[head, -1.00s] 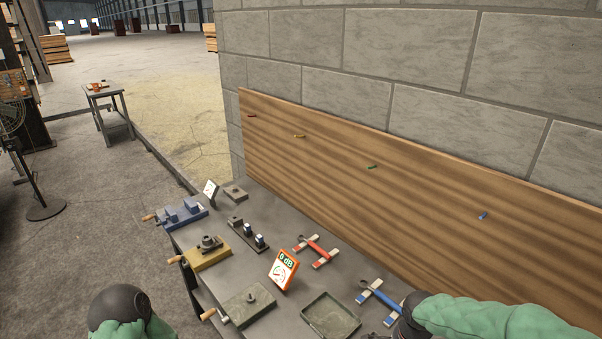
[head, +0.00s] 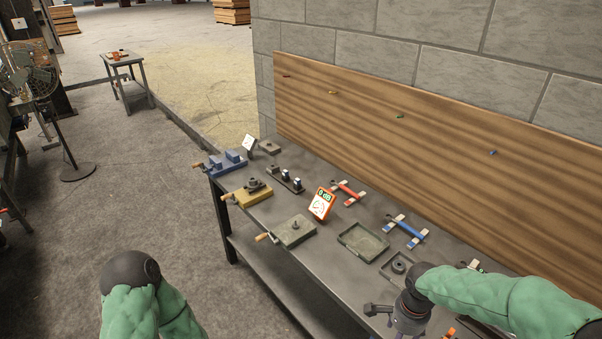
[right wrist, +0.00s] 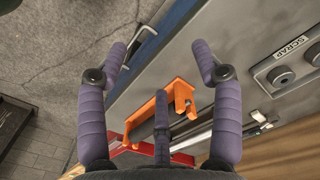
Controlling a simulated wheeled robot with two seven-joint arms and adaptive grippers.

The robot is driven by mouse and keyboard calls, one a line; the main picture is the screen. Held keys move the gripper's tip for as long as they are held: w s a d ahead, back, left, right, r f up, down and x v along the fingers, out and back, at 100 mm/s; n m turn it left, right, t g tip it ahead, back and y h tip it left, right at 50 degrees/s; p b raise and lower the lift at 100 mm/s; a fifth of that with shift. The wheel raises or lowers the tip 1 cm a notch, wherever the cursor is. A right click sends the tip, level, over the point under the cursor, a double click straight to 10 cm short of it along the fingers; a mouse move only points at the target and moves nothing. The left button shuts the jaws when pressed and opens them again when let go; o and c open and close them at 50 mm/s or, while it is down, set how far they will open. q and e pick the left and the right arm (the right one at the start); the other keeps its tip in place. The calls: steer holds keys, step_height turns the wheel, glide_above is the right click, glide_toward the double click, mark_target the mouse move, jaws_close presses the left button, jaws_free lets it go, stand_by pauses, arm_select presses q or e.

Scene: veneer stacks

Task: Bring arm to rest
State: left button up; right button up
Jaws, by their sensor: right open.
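My right arm (head: 500,297) comes in from the lower right of the head view, over the near end of the metal bench (head: 285,255). Its gripper is partly cut off by the bottom edge there. In the right wrist view my right gripper (right wrist: 162,58) is open, its two purple-grey fingers wide apart with nothing held between them. An orange bracket (right wrist: 160,108) shows beyond and between the fingers; I cannot tell its distance. My left arm (head: 150,305) is at the lower left, over the floor beside the bench. Its gripper is not in view.
The bench holds a blue vise (head: 228,163), a yellow vise (head: 247,194), a grey vise (head: 293,230), an orange-framed meter (head: 321,204), a red tool (head: 348,192), a blue tool (head: 407,230) and a tray (head: 362,241). A wood panel (head: 400,140) stands behind.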

arm_select(q)
step_height(320, 180, down, 7)
steer(key=b, duration=0.7)
arm_select(e)
steer(key=s+a+f+n+y, duration=0.1)
steer(key=s+a+f+n, duration=0.2)
steer(key=f, duration=0.7)
steer(key=s+a+f+n+y, duration=0.1)
steer(key=s+a+f+n, duration=0.3)
steer(key=a+f, duration=0.3)
steer(key=s+a+f+n+y, duration=0.1)
steer(key=s+a+f+n, duration=0.2)
steer(key=f, duration=1)
steer(key=shift+s+a+n+t+y, duration=0.3)
steer(key=shift+s+a+n+y, duration=0.15)
steer(key=shift+a, duration=0.65)
arm_select(q)
steer(key=shift+s, duration=0.1)
arm_select(e)
steer(key=shift+w+f, duration=0.1)
